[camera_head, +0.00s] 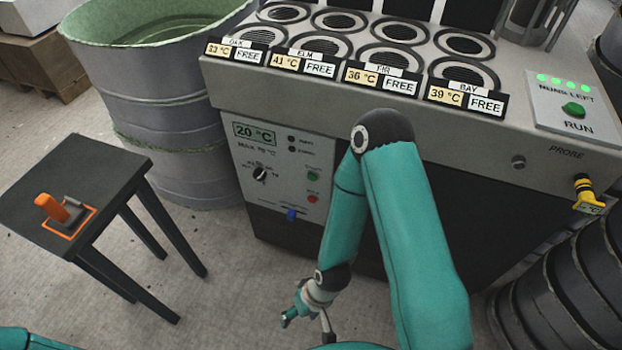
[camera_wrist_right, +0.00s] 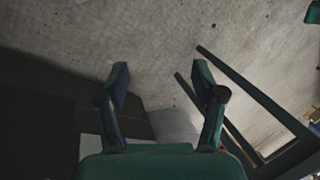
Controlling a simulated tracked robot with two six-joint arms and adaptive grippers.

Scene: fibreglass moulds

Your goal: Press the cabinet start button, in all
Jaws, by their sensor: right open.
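The cabinet (camera_head: 275,190) has a light front panel with a 20 °C display (camera_head: 256,132), a black dial (camera_head: 261,172), a small green button (camera_head: 313,176) and a red button (camera_head: 312,198) below it. The labels by the buttons are too small to read surely; the green one looks like the start button. My right gripper (camera_head: 307,320) is low in front of the cabinet, below and apart from the panel. In the right wrist view the fingers (camera_wrist_right: 160,78) are spread and empty, above the floor. My left gripper is out of view.
A dark stool (camera_head: 100,180) with an orange-handled tool (camera_head: 52,208) stands at left, a large grey drum (camera_head: 165,110) behind it. A RUN box (camera_head: 570,95) and yellow probe (camera_head: 585,190) are at right. Floor between stool and cabinet is clear.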

